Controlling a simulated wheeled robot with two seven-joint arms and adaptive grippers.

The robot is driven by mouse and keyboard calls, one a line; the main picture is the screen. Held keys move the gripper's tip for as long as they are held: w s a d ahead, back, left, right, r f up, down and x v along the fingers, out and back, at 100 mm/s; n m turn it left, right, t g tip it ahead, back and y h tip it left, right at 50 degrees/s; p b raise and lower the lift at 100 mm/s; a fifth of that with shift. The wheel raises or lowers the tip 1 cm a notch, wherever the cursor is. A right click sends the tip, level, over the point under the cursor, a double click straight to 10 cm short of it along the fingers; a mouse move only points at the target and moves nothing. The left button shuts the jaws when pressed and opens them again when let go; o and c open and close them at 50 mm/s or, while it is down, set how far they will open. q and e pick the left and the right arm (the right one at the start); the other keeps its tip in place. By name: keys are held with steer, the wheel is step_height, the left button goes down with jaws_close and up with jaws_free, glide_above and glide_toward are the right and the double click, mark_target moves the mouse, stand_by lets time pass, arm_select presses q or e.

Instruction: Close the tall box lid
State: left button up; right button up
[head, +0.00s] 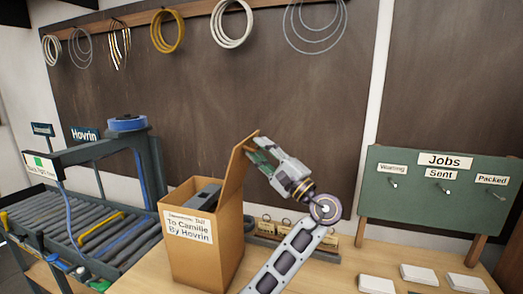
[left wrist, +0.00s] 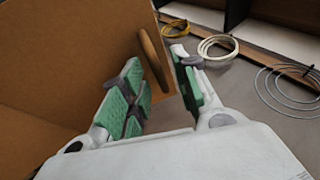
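The tall cardboard box (head: 205,245) stands on the table in the head view, with a white label reading "To Camille By Hovrin". Its lid (head: 236,175) is up, rising steeply from the box's right side, and a dark grey thing (head: 205,194) shows in the opening. My left gripper (head: 257,150) is at the lid's upper right edge. In the left wrist view its green-padded fingers (left wrist: 163,92) are apart, with the brown lid panel (left wrist: 75,50) beside and behind the left finger. A rounded tab (left wrist: 152,62) shows at the panel's edge. I cannot tell whether the fingers touch it. My right gripper is out of view.
A roller conveyor (head: 85,235) with a dark frame is left of the box. A green "Jobs" board (head: 437,200) stands at right, with white cards (head: 420,274) before it. Small tagged items (head: 285,230) sit behind my arm. Wire coils (head: 165,32) hang above.

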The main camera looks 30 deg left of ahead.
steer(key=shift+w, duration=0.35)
arm_select(q)
jaws_close()
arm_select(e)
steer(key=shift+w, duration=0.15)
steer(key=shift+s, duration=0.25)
